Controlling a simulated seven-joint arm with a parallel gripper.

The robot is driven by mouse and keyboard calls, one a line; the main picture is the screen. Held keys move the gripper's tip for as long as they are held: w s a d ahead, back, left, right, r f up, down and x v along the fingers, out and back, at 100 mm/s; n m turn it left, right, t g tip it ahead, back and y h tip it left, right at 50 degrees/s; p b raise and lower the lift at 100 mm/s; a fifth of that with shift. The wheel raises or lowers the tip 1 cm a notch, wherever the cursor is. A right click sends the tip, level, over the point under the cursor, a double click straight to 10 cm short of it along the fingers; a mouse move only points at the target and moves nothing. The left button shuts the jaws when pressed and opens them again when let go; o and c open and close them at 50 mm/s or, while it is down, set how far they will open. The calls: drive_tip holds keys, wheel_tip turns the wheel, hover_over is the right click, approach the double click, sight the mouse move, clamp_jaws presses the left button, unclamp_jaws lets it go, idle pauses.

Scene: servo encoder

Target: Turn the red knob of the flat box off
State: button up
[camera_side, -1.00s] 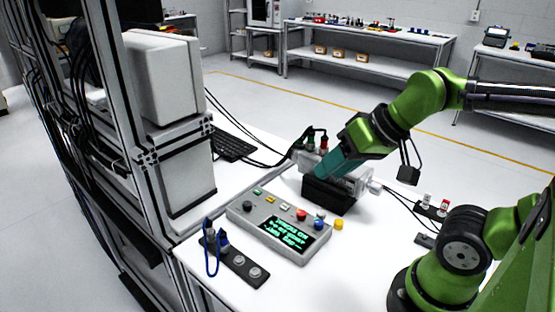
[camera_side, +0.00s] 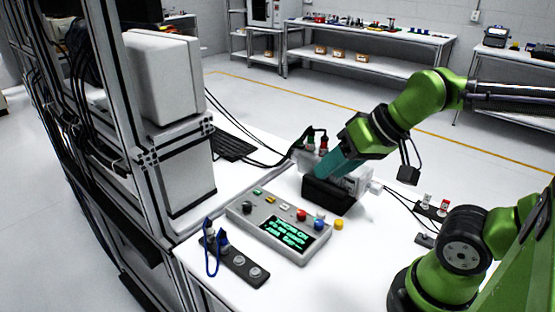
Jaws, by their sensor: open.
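The flat grey box (camera_side: 247,222) lies on the white table, tilted across the picture, with a lit display (camera_side: 288,234) of green text. Its red knob (camera_side: 301,214) is on the upper right part of its top. My gripper (camera_side: 322,178), with teal fingers, points down and left above the black block of a servo unit (camera_side: 328,196), behind and to the right of the box. It is apart from the red knob. The gap between the fingers is hard to see from this side.
Yellow, blue, black and other coloured buttons sit on or around the box. A black strip with connectors (camera_side: 245,268) lies in front. A keyboard (camera_side: 233,148) and cables lie behind. A metal frame (camera_side: 150,160) stands at left.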

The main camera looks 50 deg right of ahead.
drive_tip(key=shift+o, duration=0.9)
drive_tip(key=shift+f, duration=0.1)
drive_tip(key=m+g+h, duration=0.2)
drive_tip(key=m+g, duration=0.5)
drive_tip(key=m, duration=0.3)
hover_over(302, 212)
wheel_tip(302, 212, down, 3)
wheel_tip(302, 212, down, 17)
drive_tip(key=shift+a+r, duration=0.1)
clamp_jaws()
